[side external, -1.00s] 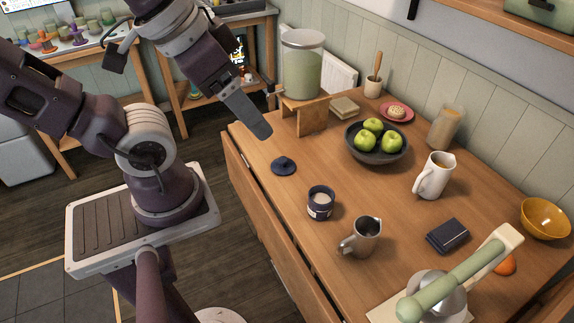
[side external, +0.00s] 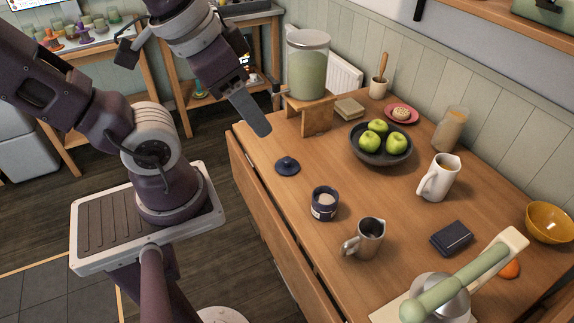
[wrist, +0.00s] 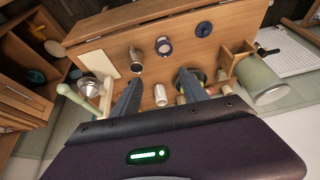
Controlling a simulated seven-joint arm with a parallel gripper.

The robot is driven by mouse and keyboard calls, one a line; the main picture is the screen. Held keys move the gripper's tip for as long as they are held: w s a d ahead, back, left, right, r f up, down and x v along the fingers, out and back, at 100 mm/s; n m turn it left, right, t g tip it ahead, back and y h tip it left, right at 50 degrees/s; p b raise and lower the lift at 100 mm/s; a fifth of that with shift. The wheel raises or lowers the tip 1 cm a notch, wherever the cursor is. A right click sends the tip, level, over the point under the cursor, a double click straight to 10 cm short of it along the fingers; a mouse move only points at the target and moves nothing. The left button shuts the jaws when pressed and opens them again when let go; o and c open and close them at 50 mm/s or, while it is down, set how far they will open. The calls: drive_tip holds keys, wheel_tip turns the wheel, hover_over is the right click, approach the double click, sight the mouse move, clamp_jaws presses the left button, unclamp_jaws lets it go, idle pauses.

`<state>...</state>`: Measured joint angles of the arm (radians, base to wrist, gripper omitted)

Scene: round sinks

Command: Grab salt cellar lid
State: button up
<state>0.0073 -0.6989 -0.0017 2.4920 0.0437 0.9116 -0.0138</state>
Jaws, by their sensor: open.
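The salt cellar lid (side external: 287,166) is a dark blue disc with a small knob, lying on the wooden table near its left edge. It also shows in the wrist view (wrist: 204,29), near the table's far edge. The open salt cellar (side external: 324,203) is a dark blue pot with a pale label and white contents, standing apart from the lid; it also shows in the wrist view (wrist: 164,46). My gripper (side external: 260,128) is above the table's left edge, up and left of the lid in the side view. In the wrist view its two fingers (wrist: 159,74) are spread with nothing held.
A metal pitcher (side external: 369,239) stands beside the cellar. A drink dispenser (side external: 308,68) on a wooden stand (side external: 318,116) is at the back, near my gripper. A bowl of green apples (side external: 363,155) and a white jug (side external: 438,180) are to the right. The table around the lid is clear.

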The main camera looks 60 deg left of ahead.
drive_tip(key=a+f+m+g+y, duration=0.3)
drive_tip(key=a+f+g+y, duration=0.3)
drive_tip(key=a, duration=0.3)
drive_tip(key=m+t+y, duration=0.5)
drive_tip(key=m+y, duration=0.3)
drive_tip(key=m, duration=0.8)
hover_over(287, 161)
drive_tip(key=s+d, duration=0.3)
wheel_tip(287, 161, down, 19)
drive_tip(key=f+m+t+h, duration=0.1)
drive_tip(key=f, duration=0.2)
drive_tip(key=d+f+m+t, duration=0.1)
drive_tip(key=f+m, duration=0.1)
drive_tip(key=f, duration=0.1)
drive_tip(key=f+m+h, duration=0.1)
drive_tip(key=f, duration=0.2)
drive_tip(key=shift+d+f+m+t+h, duration=0.15)
drive_tip(key=shift+d+m+t+h, duration=0.15)
drive_tip(key=shift+m+t, duration=0.1)
drive_tip(key=x, duration=0.6)
drive_tip(key=shift+w+a, duration=0.1)
drive_tip(key=shift+w, duration=0.1)
drive_tip(key=shift+w+a+f, duration=0.15)
drive_tip(key=shift+w+a, duration=0.1)
drive_tip(key=shift+a, duration=0.1)
clamp_jaws()
